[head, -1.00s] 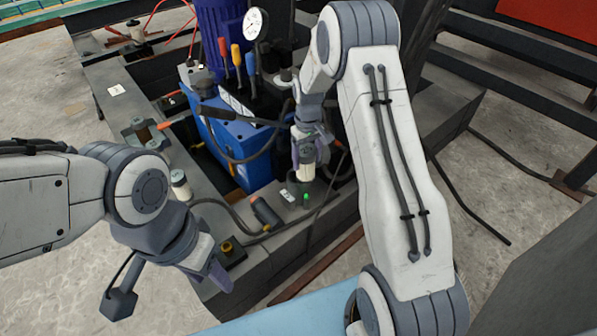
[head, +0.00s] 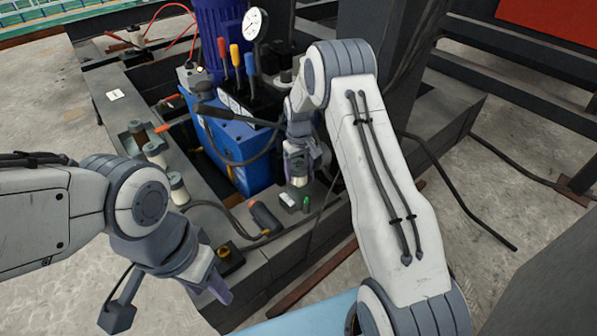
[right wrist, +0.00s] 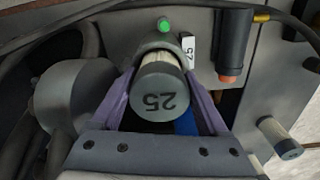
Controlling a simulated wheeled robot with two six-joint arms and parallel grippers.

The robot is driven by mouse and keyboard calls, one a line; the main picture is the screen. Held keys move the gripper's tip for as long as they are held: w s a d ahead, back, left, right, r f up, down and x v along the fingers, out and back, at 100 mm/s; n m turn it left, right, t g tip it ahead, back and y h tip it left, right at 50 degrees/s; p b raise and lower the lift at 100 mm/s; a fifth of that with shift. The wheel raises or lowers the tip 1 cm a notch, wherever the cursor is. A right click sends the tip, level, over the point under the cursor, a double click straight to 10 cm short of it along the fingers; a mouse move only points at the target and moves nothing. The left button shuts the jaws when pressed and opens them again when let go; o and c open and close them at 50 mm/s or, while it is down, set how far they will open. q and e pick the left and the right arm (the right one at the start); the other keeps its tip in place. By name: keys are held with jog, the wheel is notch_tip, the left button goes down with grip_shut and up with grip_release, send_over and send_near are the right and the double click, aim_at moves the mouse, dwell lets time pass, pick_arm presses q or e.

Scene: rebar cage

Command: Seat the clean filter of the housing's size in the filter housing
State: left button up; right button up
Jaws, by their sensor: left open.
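My right gripper (head: 298,165) is shut on a pale filter (head: 298,181) with a dark cap; the right wrist view shows the cap (right wrist: 158,92) marked 25 between the purple fingers. The filter is above the grey block near a white tag (head: 288,200) and a green-tipped post (head: 306,203). The tag (right wrist: 188,50) appears to read 25 too. A grey round rim (right wrist: 155,47), perhaps the filter housing, shows behind the filter; whether the filter's lower end is inside it is hidden. My left gripper (head: 222,285) is open and empty at the lower left.
Other pale filters with dark ends stand on the left beam (head: 154,152) (head: 179,188). A dark orange-ended cylinder (head: 265,217) and hose lie left of the tag. A yellow-topped fitting (head: 228,258) is near my left gripper. A blue tank (head: 235,150) with levers stands behind.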

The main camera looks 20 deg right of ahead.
jog(key=shift+o, duration=0.9)
jog(key=shift+r, duration=0.1)
notch_tip(320, 180, up, 11)
jog(key=p, duration=0.4)
jog(key=shift+r+p, duration=0.3)
jog(key=shift+r, duration=0.2)
jog(key=s+a+r+n, duration=0.3)
jog(key=s+a+r, duration=0.8)
jog(key=s+a, duration=0.4)
jog(key=s+a+n, duration=0.1)
jog(key=s, duration=1)
jog(key=s+a+r+n+y, duration=0.1)
jog(key=s+a, duration=0.1)
jog(key=s, duration=0.8)
jog(key=shift+s+r+n, duration=0.3)
jog(key=shift+s, duration=0.1)
